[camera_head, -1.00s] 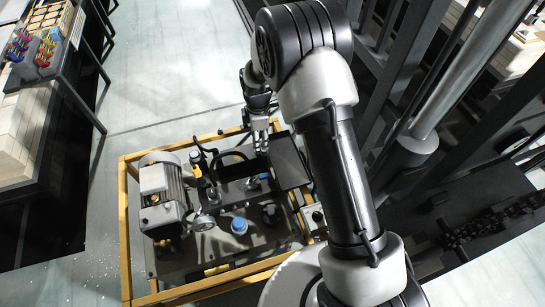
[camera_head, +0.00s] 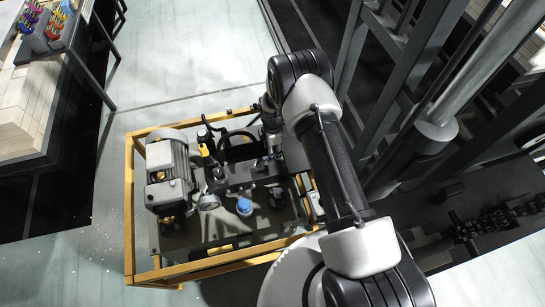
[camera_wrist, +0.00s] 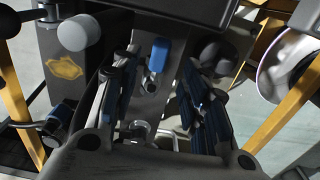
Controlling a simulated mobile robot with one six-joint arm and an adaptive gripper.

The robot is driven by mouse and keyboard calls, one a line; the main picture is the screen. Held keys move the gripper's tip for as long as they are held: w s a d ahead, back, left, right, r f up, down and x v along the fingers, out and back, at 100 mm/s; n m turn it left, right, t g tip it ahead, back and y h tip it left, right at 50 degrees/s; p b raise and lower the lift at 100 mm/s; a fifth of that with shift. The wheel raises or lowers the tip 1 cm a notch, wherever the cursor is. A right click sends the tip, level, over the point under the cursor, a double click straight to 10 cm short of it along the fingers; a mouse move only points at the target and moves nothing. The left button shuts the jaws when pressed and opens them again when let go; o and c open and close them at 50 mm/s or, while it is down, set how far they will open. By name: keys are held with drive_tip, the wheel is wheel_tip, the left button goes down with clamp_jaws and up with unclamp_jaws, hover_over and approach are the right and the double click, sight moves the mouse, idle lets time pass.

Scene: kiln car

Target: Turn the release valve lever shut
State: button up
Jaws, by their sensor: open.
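A small lever with a blue grip (camera_wrist: 159,54) and a metal stem stands on a dark block in the wrist view; it looks like the release valve lever. My gripper (camera_wrist: 160,66) is open, with one dark finger to the left of the lever and one to the right. I see gaps on both sides, and no clear contact. In the head view my gripper (camera_head: 272,143) is low over the far right part of the hydraulic unit (camera_head: 160,253), and the lever cannot be made out there.
A grey knob (camera_wrist: 80,33) and a dark round knob (camera_wrist: 218,57) flank the fingers. The unit's yellow frame (camera_head: 130,215) surrounds a grey motor (camera_head: 168,172) and a blue cap (camera_head: 244,206). Dark steel posts (camera_head: 385,85) stand at right. Floor is clear left of the frame.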

sight(267, 160)
wheel_tip(267, 160, down, 5)
drive_tip(key=shift+f+b, duration=0.1)
drive_tip(key=shift+b, duration=0.45)
drive_tip(key=shift+c, duration=0.6)
clamp_jaws()
